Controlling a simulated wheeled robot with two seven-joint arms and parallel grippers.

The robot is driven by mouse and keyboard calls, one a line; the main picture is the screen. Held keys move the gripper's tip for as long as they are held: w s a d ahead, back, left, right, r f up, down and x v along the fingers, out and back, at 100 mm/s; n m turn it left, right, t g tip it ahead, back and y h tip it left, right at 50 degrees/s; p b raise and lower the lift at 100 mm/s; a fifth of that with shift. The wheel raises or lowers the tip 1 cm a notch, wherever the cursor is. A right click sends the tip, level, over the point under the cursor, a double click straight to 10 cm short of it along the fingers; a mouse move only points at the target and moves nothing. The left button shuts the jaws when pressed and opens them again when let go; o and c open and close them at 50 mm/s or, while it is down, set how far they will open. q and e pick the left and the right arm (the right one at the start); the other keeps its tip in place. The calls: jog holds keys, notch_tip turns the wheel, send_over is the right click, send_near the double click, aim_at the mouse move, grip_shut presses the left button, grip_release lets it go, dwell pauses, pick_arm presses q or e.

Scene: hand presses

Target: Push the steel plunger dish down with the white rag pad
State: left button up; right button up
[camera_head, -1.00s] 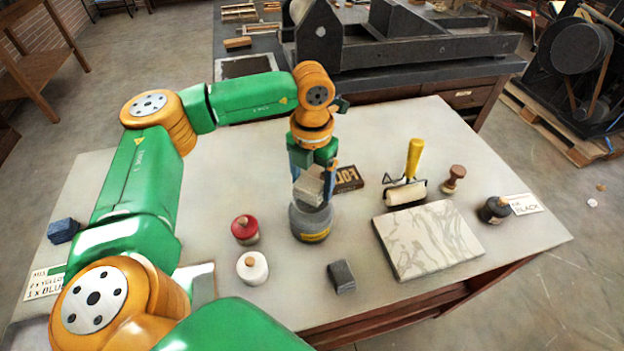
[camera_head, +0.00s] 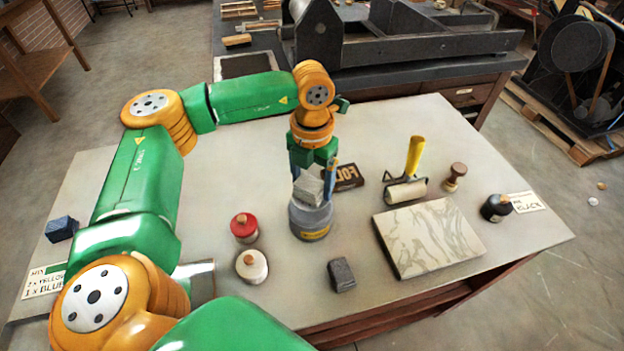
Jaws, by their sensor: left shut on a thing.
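My left gripper (camera_head: 314,167) points straight down near the middle of the table, its fingers shut on the white rag pad (camera_head: 309,187). The pad is a pale, block-like bundle, tilted a little. It is right over the top of the grey steel plunger can (camera_head: 312,222), which stands upright with a yellow label low on its front. The pad and fingers cover most of the dish on top, so I cannot tell how far it is pressed. The pad appears to touch it. My right gripper is not in view.
A red-topped jar (camera_head: 244,228) and a white-topped jar (camera_head: 251,266) stand left of the can. A dark block (camera_head: 341,275) lies in front. A marble slab (camera_head: 428,238), a yellow-handled roller (camera_head: 409,180), a wooden stamp (camera_head: 455,177) and a black bottle (camera_head: 495,208) are at the right.

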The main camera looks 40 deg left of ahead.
pick_arm(q)
jog(key=shift+s+f+b, duration=0.1)
jog(key=shift+f+b, duration=0.65)
jog(key=shift+f, duration=0.1)
dwell(1.1)
dwell(0.4)
notch_tip(320, 180, up, 7)
jog(key=p, duration=0.5)
jog(key=shift+r+p, duration=0.15)
jog(key=shift+p, duration=0.25)
